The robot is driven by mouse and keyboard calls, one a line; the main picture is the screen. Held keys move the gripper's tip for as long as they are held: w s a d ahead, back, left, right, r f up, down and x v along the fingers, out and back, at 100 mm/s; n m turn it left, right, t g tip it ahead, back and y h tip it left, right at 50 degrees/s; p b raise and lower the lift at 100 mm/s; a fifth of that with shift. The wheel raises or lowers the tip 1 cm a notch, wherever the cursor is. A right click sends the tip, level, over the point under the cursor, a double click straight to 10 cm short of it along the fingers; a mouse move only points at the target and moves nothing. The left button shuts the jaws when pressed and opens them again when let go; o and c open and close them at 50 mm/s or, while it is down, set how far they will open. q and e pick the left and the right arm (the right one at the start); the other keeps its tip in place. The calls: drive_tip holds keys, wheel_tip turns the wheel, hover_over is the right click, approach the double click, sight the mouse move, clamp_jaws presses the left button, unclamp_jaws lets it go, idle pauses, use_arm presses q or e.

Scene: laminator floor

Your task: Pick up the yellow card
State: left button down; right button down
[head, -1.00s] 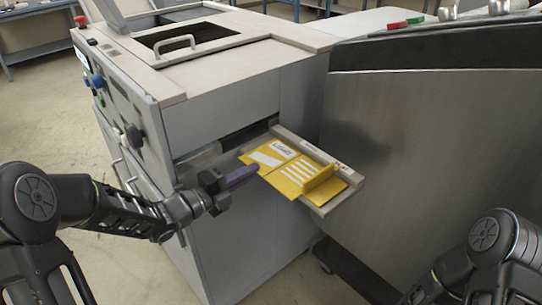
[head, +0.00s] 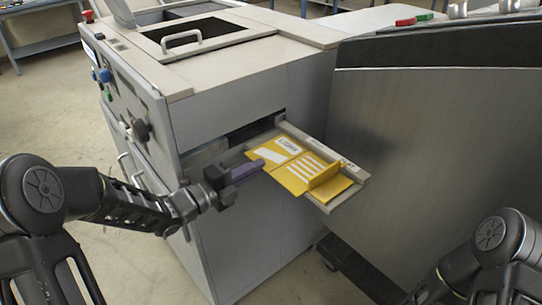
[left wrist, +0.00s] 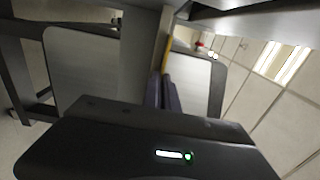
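The yellow card (head: 294,167) lies on a grey tray (head: 337,202) that sticks out of the slot in the grey machine. It has white stripes, a white label and a raised yellow part near its right side. My left gripper (head: 250,171) has purple fingers and reaches in from the left, with its tips close to the card's near left edge. In the left wrist view the fingers (left wrist: 163,92) stand close together, pointing at a thin yellow strip of the card (left wrist: 167,54). Whether they touch or pinch it is unclear. My right gripper is out of view; only part of that arm shows.
The grey machine (head: 235,90) with a top handle and side knobs stands behind and left of the tray. A large dark-topped metal body (head: 425,150) stands close on the tray's right. Open floor (head: 45,105) lies to the left.

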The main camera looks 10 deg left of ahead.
use_arm(q)
drive_tip(key=shift+r, duration=0.1)
